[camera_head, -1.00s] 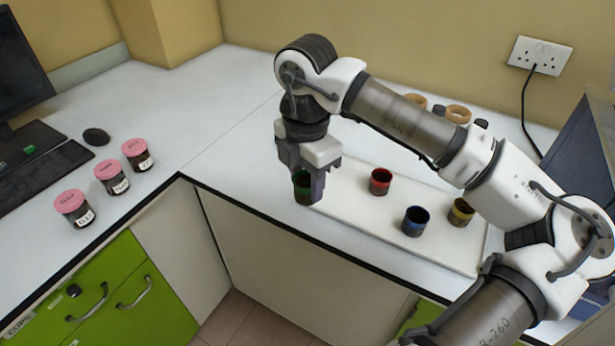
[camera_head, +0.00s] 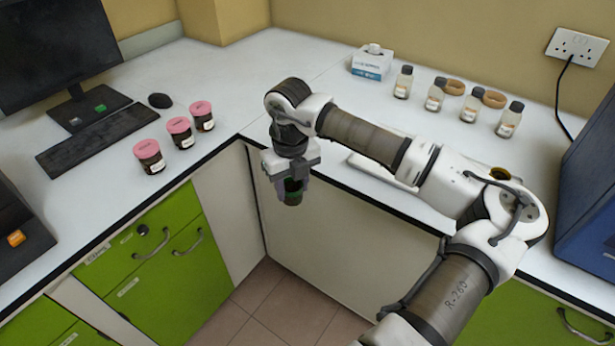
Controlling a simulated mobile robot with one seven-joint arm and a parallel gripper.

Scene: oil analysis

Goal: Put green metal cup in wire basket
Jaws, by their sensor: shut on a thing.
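No wire basket is in view.
Pink-lidded jars (camera_head: 180,132) stand on the left counter near the keyboard (camera_head: 97,139). Several small bottles (camera_head: 435,95) and a tissue box (camera_head: 372,62) stand at the back. A white tray (camera_head: 362,168) is partly behind my arm. A blue machine (camera_head: 590,190) stands at right.

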